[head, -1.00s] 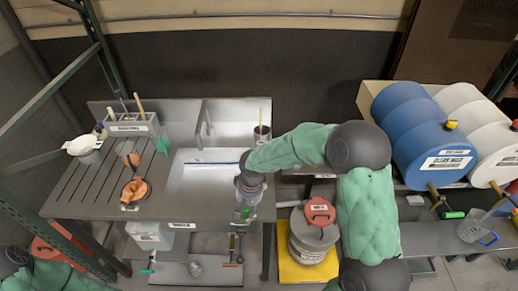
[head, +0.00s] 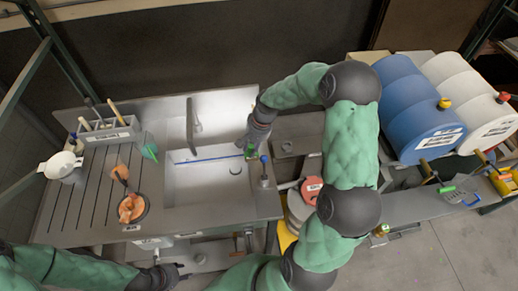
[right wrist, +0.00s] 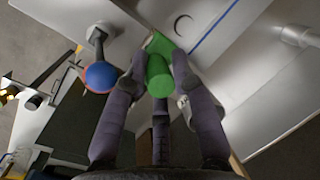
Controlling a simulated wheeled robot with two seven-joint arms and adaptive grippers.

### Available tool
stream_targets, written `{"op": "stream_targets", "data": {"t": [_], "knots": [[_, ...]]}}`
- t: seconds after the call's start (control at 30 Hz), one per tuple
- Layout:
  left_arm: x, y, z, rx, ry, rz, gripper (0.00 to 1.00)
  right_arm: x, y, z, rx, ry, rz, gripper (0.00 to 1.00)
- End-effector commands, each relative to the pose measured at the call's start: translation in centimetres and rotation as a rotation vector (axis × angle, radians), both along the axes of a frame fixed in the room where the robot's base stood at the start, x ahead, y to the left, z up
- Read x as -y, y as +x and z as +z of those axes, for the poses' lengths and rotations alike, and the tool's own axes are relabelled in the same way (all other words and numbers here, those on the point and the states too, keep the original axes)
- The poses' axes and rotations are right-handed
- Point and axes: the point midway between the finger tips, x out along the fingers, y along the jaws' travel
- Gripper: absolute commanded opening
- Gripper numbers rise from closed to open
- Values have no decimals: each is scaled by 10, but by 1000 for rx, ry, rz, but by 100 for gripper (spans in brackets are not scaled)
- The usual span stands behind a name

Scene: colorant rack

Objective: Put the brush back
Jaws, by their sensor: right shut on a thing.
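My right gripper (head: 250,150) is over the right side of the sink (head: 205,188), near its back corner. In the right wrist view its fingers (right wrist: 160,85) are shut on a green piece (right wrist: 158,76), which I take to be part of the brush; it also shows as a small green patch in the head view (head: 251,153). A tan strip shows beside the fingers in the wrist view; I cannot tell whether it belongs to the brush. My left gripper (head: 172,275) is low at the bottom left, its fingers too small to read.
A grey holder (head: 110,133) with upright handles stands at the counter's back left. A white pot (head: 62,167) and an orange-filled bowl (head: 131,208) are on the ribbed counter. A blue-topped fixture (head: 264,172) stands right of the sink. Blue (head: 415,105) and white drums lie right.

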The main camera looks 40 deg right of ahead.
Motion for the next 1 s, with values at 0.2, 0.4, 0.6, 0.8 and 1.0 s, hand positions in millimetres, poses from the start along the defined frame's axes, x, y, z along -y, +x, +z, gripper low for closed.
{"op": "stream_targets", "data": {"t": [0.2,0.4,0.6,0.8,1.0], "knots": [[0,0,0,1,0,0,40,35,16,-33,-4,1,-1,0],[0,0,-1,1,0,0,40,53,25,-57,-2,1,2,0],[0,0,-1,1,0,0,40,60,29,-65,-1,0,1,0],[0,0,0,1,0,0,40,63,29,-88,-2,1,2,0],[0,1,0,1,0,0,40,63,30,-99,1,-1,2,0]]}}
